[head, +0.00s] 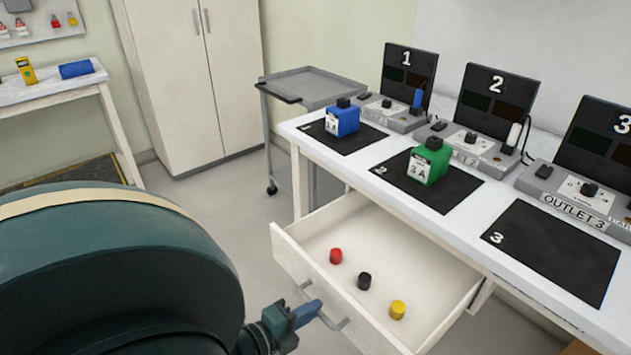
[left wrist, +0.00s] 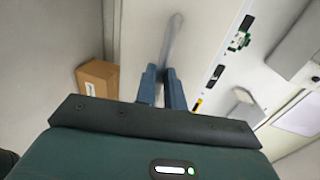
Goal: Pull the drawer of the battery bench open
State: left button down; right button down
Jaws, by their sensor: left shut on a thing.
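The battery bench (head: 480,240) has a white top, and its white drawer (head: 300,262) is pulled out with its inside showing. A red cap (head: 336,256), a black cap (head: 364,281) and a yellow cap (head: 397,310) stand apart on the drawer floor. My left gripper (head: 310,303) is at the drawer front, its blue fingers shut on the grey bar handle (head: 335,323). In the left wrist view the handle (left wrist: 173,38) runs up from between the fingers (left wrist: 162,78). My right gripper is not in view.
A blue battery (head: 342,120) and a green battery (head: 428,163) stand on black mats 1 and 2; mat 3 (head: 555,250) is bare. Outlet units line the back. A grey cart (head: 305,85) stands beyond the bench. A cardboard box (left wrist: 98,78) shows below. Floor left of the drawer is clear.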

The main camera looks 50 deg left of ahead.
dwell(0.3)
pick_arm(q)
jog(key=c, duration=1.5)
grip_release()
jog(key=shift+s, duration=0.1)
jog(key=v, duration=1.3)
jog(key=shift+a, duration=0.1)
